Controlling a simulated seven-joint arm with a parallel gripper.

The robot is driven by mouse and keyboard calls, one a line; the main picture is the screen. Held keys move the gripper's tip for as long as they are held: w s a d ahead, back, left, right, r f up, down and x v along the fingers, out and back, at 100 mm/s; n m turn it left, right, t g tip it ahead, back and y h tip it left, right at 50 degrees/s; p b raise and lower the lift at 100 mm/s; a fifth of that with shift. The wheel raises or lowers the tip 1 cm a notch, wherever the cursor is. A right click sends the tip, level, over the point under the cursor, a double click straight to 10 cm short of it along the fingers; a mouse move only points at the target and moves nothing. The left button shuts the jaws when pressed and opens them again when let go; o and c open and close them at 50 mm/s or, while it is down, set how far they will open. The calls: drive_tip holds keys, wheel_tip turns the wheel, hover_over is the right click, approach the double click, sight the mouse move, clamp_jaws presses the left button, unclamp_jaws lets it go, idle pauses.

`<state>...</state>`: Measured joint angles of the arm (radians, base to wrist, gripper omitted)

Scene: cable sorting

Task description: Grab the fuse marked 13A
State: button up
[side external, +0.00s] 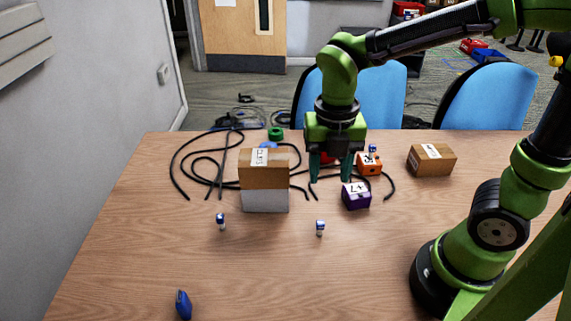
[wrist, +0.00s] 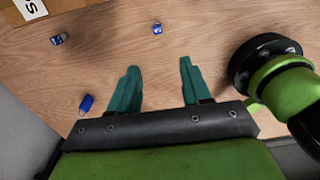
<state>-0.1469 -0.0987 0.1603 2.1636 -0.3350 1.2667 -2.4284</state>
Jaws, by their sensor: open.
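Small blue-and-white fuse-like pieces stand on the table. One (side external: 221,221) is at front left, and another (side external: 320,228) is at front centre. A third (side external: 372,149) shows at the orange box. The wrist view shows two, one at upper left (wrist: 58,39) and one at top centre (wrist: 156,28). I cannot read a 13A marking on any of them. My gripper (side external: 331,178) is open and empty, fingers pointing down, above the table behind the two front pieces. In the wrist view my gripper's fingers (wrist: 158,80) are spread with bare table between them.
A cardboard box on a white block (side external: 265,200) stands left of my gripper. A purple box (side external: 356,196), an orange box (side external: 369,169) and a cardboard box (side external: 431,160) are right. Black cables (side external: 186,160) lie behind. A blue object (side external: 183,304) lies front left. The front centre is clear.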

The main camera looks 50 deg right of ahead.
sight(321, 224)
wheel_tip(321, 224, down, 12)
drive_tip(key=shift+r, duration=0.15)
drive_tip(key=f, duration=0.5)
drive_tip(key=shift+w, duration=0.3)
clamp_jaws()
